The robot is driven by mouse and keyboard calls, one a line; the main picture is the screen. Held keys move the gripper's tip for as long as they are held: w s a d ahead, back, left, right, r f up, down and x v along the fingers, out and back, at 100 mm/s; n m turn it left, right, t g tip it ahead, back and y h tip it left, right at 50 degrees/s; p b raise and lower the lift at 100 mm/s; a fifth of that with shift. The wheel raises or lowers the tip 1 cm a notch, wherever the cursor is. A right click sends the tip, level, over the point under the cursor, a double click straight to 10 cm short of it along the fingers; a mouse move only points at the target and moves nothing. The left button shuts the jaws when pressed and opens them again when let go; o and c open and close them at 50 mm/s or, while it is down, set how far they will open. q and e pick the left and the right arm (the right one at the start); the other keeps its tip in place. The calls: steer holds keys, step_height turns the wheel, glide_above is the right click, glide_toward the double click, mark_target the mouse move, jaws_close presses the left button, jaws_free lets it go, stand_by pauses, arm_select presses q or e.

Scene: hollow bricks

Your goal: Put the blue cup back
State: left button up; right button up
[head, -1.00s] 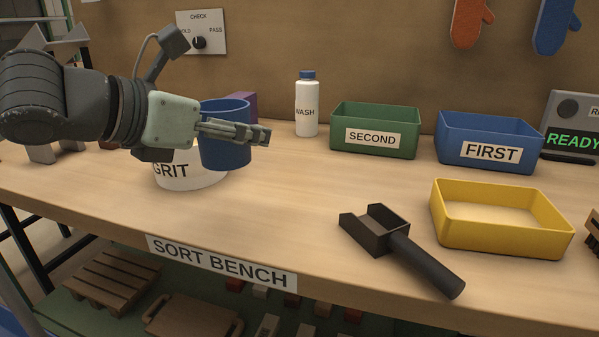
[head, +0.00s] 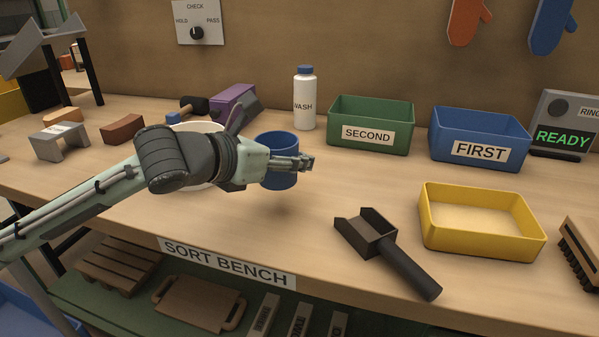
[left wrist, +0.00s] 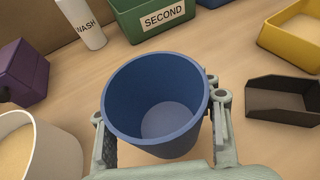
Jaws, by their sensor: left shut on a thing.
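The blue cup (head: 275,178) is upright in my left gripper (head: 296,163), a little above the bench, with a shadow under it. In the left wrist view the cup (left wrist: 157,112) stands between the two fingers of the gripper (left wrist: 163,128), and its inside looks empty. The white GRIT tub (head: 205,186) is left of the cup, mostly hidden behind my left arm. In the left wrist view the tub (left wrist: 65,150) holds a sandy fill. My right gripper is not in view.
A WASH bottle (head: 305,100), a green SECOND bin (head: 368,148) and a blue FIRST bin (head: 480,152) stand at the back. A black scoop (head: 395,255) and a yellow tray (head: 480,240) lie at front right. Bench between cup and scoop is clear.

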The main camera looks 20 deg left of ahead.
mark_target(299, 191)
arm_select(q)
steer(key=shift+x, duration=1.1)
steer(key=shift+d+f, duration=0.1)
steer(key=shift+f, duration=2.1)
steer(key=shift+f, duration=0.15)
steer(key=o, duration=1.5)
